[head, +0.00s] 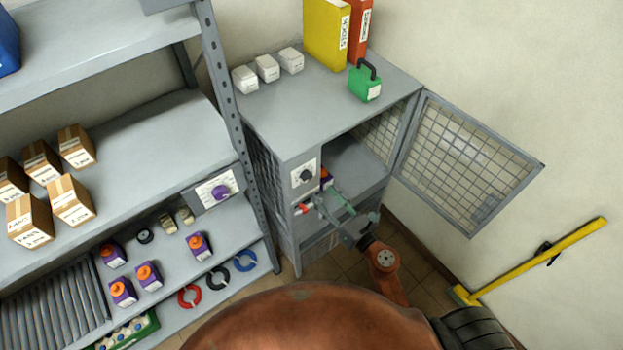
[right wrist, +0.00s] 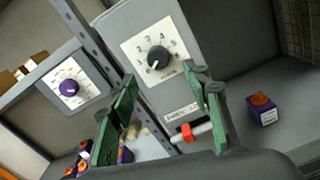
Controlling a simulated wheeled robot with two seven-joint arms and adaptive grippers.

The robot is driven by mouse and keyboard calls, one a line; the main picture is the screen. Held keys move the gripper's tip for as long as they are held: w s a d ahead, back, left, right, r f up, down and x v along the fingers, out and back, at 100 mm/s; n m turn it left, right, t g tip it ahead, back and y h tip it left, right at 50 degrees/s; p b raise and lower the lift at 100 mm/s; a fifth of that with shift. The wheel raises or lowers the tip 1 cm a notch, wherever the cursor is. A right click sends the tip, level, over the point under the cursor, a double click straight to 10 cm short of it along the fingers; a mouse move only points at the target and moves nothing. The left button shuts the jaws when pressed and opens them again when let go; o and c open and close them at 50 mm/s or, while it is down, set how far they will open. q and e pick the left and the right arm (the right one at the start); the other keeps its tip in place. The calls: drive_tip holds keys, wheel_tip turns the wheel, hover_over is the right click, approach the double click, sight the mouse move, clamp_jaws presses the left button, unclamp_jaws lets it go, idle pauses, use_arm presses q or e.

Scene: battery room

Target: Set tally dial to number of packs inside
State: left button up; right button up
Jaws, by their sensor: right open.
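A black dial knob (head: 306,175) sits on a white numbered plate on the front of the grey mesh cabinet. In the right wrist view the knob (right wrist: 159,57) has a light mark toward its lower left; the exact number is hard to read. One purple pack with an orange cap (right wrist: 262,108) stands inside the cabinet; in the head view the pack (head: 327,177) is partly hidden. More of the interior is out of sight. My right gripper (head: 325,203) is open and empty before the cabinet front; its green-padded fingers (right wrist: 160,82) straddle the view below the dial, apart from it. My left gripper is not visible.
The mesh door (head: 470,165) is swung open to the right. A purple dial (head: 221,192) and several purple packs are on the left shelving. A red-and-white fitting (right wrist: 186,131) lies near the right finger. A yellow bar (head: 540,258) leans at right.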

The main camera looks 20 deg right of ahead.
sight(309, 178)
drive_tip(key=p+x, duration=0.1)
drive_tip(key=x, duration=0.6)
drive_tip(key=shift+w+a+r+p, duration=0.15)
drive_tip(key=shift+w+a+p, duration=0.1)
drive_tip(key=shift+w+p, duration=0.05)
drive_tip(key=c, duration=1.2)
